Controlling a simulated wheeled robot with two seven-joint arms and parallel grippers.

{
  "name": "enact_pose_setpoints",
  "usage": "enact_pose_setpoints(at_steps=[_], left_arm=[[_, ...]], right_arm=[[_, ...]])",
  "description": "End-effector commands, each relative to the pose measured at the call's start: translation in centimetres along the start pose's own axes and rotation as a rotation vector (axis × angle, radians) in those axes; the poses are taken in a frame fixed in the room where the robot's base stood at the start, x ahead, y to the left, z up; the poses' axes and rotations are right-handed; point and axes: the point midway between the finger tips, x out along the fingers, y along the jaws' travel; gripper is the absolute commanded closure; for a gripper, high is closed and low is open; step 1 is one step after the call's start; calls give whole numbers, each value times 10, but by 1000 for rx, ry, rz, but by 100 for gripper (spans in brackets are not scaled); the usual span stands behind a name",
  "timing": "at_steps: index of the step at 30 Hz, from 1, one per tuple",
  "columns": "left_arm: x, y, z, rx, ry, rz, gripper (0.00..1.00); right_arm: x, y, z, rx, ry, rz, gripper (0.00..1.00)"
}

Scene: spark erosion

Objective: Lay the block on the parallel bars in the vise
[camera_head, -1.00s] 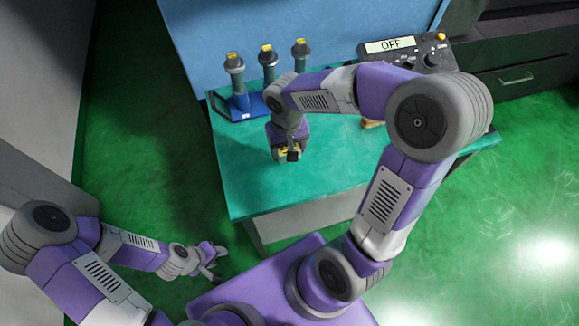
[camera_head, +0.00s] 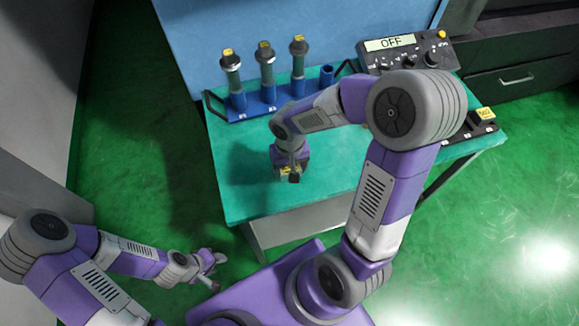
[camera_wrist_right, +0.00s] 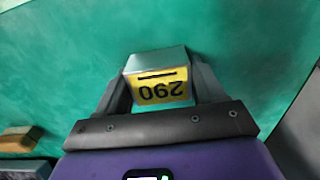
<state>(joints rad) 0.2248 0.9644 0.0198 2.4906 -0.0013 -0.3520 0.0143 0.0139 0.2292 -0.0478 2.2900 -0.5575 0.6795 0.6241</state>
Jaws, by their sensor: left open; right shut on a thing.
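The block (camera_wrist_right: 157,78), metal with a yellow face bearing dark digits, sits between the fingers of my right gripper (camera_wrist_right: 157,95) in the right wrist view. The right gripper is shut on it. In the head view the right gripper (camera_head: 290,174) is above the green table, and a bit of the block's yellow (camera_head: 285,170) shows. My left gripper (camera_head: 214,271) is open and empty, low at the left, off the table's front edge. I cannot make out the vise or the parallel bars; my right arm covers part of the table.
A blue rack (camera_head: 268,109) with several upright tool holders stands at the table's back left. A control box (camera_head: 405,50) reading OFF is at the back right. A dark piece with a yellow label (camera_head: 485,115) lies at the right edge. The green tabletop (camera_head: 245,185) is clear at front left.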

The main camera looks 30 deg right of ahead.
Motion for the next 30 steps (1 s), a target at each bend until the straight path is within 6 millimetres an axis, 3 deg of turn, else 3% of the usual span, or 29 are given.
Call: enact_pose_setpoints(at_steps=[6,7,11,23,30], left_arm=[[5,-2,0,0,0,0,57],[3,-1,0,0,0,0,57],[3,-1,0,0,0,0,57],[-2,1,0,0,0,0,57],[-17,6,1,0,0,0,57]], right_arm=[[4,0,0,0,1,0,80],[3,0,0,0,0,0,27],[3,0,0,0,0,0,7],[-3,0,0,-1,0,0,6],[-52,0,-2,0,7,-1,6]])
